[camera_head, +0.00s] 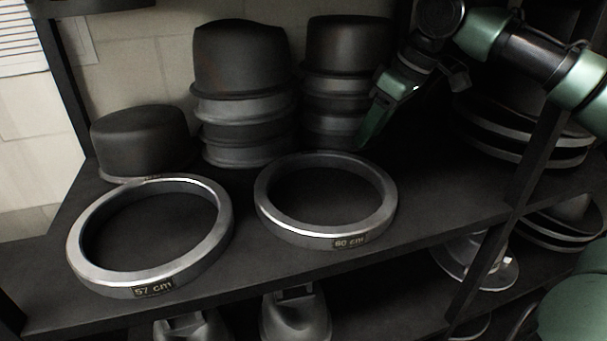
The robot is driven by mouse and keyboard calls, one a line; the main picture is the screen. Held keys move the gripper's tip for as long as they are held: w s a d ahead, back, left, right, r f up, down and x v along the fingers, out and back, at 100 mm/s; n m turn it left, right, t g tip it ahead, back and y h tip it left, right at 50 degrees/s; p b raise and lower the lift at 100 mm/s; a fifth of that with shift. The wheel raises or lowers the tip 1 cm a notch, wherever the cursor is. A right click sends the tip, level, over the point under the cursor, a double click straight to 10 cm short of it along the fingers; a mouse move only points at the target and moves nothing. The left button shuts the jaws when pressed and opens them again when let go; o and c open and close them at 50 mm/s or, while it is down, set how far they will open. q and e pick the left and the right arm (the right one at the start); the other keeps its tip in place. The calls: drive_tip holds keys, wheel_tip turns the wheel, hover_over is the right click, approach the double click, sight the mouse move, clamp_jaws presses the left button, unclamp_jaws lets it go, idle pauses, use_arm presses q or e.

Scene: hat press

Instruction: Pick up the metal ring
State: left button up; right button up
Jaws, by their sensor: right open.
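Two metal rings lie flat on the dark shelf (240,268). The left metal ring (222,222) carries a label reading "57 cm" on its front. The right metal ring (290,229) carries a label that seems to read "60 cm". My right gripper (408,108) is open and empty. It hangs above the shelf, beyond the back right side of the 60 cm ring, with its green finger pointing down toward that ring's far rim. It looks apart from both rings. My left gripper is not in view.
Dark hat blocks stand in two stacks (240,65) (345,50) behind the rings. A lone block (140,142) stands at the left. Brimmed pieces (525,140) are stacked at the right, behind a shelf post (543,155). More metal forms (297,318) sit on the shelf below.

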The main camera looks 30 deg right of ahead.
sight(360, 159)
drive_tip(key=shift+s+f, duration=0.15)
drive_tip(key=shift+f, duration=0.05)
drive_tip(key=shift+s+a+f+p, duration=0.15)
drive_tip(key=shift+s+f+p, duration=0.35)
drive_tip(key=shift+s, duration=0.1)
drive_tip(key=shift+p+x, duration=0.7)
drive_tip(key=shift+x, duration=0.2)
drive_tip(key=x, duration=0.3)
drive_tip(key=shift+w+r+p, duration=0.1)
drive_tip(key=shift+w+p, duration=0.25)
drive_tip(key=shift+p, duration=0.05)
drive_tip(key=shift+w+f, duration=0.15)
drive_tip(key=shift+f, duration=0.25)
drive_tip(key=shift+s+r, duration=0.1)
drive_tip(key=shift+s, duration=0.1)
drive_tip(key=shift+w, duration=0.1)
clamp_jaws()
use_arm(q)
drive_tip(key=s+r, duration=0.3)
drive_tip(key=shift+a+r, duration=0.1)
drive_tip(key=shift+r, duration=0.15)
